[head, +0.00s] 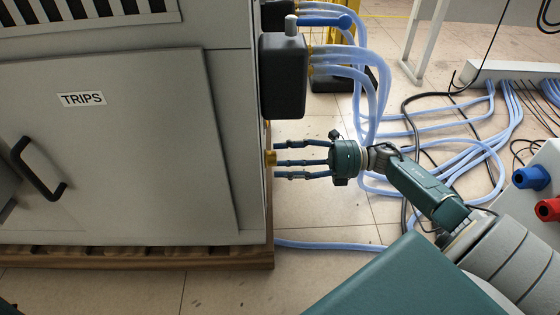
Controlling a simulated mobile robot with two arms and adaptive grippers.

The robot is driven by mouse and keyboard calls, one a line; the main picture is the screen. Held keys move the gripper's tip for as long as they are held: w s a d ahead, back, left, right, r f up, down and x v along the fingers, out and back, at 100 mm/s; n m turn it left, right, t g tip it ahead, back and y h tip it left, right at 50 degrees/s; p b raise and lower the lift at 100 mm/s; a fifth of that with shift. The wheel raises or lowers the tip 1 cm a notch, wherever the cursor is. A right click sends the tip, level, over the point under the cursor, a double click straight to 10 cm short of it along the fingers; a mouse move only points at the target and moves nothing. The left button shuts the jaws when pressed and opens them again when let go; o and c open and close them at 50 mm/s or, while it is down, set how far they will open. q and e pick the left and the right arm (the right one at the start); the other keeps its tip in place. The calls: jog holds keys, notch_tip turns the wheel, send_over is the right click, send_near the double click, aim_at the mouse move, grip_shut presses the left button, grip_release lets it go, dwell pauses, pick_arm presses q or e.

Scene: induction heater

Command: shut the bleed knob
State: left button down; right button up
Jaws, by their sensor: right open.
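A small brass-coloured knob (270,158) sticks out from the right side of the grey cabinet, low down; it looks like the bleed knob. My right gripper (279,160) comes in from the right with its green fingers spread and pointing left at the knob. The fingertips are at or very near the knob, above and below its level. I cannot tell whether they touch it. The knob is small here, and how far it is turned cannot be made out. My left gripper is not in view.
The grey cabinet (150,160) with a TRIPS label stands on a wooden pallet (150,257). Above my right gripper, a dark block (284,75) carries blue hoses (372,90) and a blue-handled lever (325,20). More hoses and black cables lie on the floor. A box with blue and red connectors (530,178) is at right.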

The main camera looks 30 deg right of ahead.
jog(key=v, duration=1)
jog(key=shift+s+d, duration=0.2)
jog(key=shift+s, duration=0.05)
jog(key=shift+s+a+f, duration=0.1)
jog(key=shift+f, duration=0.05)
